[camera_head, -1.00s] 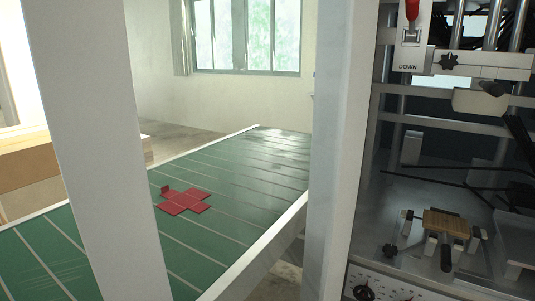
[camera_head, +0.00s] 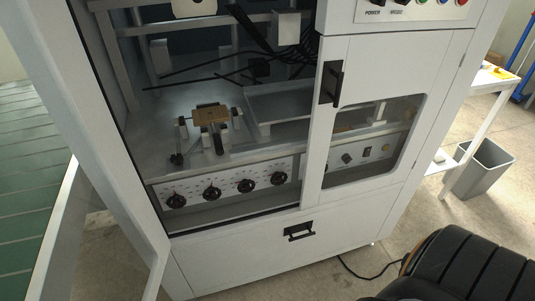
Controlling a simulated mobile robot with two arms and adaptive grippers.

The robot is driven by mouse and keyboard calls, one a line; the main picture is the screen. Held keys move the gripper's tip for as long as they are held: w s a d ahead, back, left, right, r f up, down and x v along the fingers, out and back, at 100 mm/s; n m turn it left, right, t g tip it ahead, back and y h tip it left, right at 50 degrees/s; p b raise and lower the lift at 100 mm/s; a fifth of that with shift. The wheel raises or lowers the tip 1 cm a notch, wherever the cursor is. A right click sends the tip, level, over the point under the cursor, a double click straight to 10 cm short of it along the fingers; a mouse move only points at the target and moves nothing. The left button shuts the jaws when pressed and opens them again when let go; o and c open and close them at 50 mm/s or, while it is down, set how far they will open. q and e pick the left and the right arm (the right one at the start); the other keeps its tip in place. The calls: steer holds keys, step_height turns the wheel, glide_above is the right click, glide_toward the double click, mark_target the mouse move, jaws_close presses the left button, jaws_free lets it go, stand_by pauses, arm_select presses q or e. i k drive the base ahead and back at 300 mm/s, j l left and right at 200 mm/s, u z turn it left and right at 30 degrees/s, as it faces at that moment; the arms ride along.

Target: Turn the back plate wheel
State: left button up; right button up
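The box former machine is a white cabinet (camera_head: 240,240) with an open bay on its left side. Inside the bay a brown block (camera_head: 211,114) sits on a metal fixture with small posts. A small black knob (camera_head: 176,159) stands at the fixture's front left, and a dark handle-like part (camera_head: 218,140) points forward from the fixture. I cannot tell which part is the back plate wheel. Neither of my grippers is in view.
Several black dials line the control panel (camera_head: 230,187) below the bay. A windowed door (camera_head: 365,130) with a black handle is at right. A green conveyor (camera_head: 28,170) lies left. A grey bin (camera_head: 483,168) and white table (camera_head: 480,100) stand right.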

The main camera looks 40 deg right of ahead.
mark_target(245, 183)
steer(key=z, duration=0.95)
